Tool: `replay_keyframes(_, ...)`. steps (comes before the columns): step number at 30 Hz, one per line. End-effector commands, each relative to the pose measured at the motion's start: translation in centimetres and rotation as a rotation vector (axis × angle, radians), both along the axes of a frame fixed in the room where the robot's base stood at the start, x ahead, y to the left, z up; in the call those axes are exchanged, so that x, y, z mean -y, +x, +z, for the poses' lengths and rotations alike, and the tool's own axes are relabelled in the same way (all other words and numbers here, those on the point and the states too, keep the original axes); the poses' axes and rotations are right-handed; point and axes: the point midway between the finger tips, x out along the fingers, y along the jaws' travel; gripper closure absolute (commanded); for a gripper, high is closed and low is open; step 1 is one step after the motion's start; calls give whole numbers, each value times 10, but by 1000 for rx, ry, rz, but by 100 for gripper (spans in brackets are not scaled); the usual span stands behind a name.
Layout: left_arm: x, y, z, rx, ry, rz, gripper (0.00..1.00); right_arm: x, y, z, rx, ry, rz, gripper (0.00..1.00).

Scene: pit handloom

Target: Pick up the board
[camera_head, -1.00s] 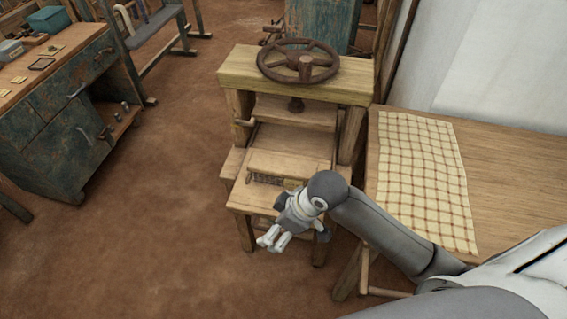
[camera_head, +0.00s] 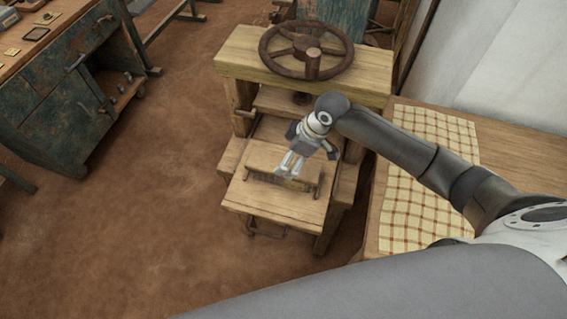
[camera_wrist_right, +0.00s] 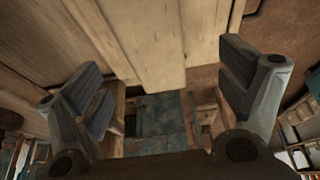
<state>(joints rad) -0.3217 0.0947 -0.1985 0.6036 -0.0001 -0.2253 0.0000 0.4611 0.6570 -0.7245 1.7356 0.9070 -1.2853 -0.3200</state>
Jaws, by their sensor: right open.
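A pale wooden board (camera_head: 261,158) lies raised over the lower shelf of a wooden press, in front of its frame. My right gripper (camera_head: 287,173) is over the board and hides part of its middle. Its fingers point down toward it. In the right wrist view my right gripper (camera_wrist_right: 165,75) is open, with fingers wide apart. A pale wooden piece (camera_wrist_right: 150,45) shows between and beyond the fingers, probably the board. I cannot tell whether the fingers touch it. My left gripper is not in view.
The press has a top beam (camera_head: 235,65) and a rusty handwheel (camera_head: 312,66) behind my gripper. A table with a checked cloth (camera_head: 430,160) stands close on the right. A worn blue cabinet (camera_head: 60,110) stands at the left. The brown floor between is clear.

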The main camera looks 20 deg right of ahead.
Motion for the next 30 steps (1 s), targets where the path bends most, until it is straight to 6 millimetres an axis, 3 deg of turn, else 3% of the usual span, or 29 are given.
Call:
replay_keyframes(4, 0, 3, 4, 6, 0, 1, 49, -2, 2, -8, -1, 1, -1, 9)
replay_keyframes(12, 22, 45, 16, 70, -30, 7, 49, -6, 10, -40, -1, 2, -1, 9)
replay_keyframes(18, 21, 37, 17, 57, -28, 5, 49, -10, 13, -53, 1, -1, 1, 9)
replay_keyframes(25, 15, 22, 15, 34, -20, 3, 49, -10, 13, -53, 1, -1, 1, 10)
replay_keyframes(30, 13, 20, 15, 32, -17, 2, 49, -10, 13, -53, 1, -1, 1, 32)
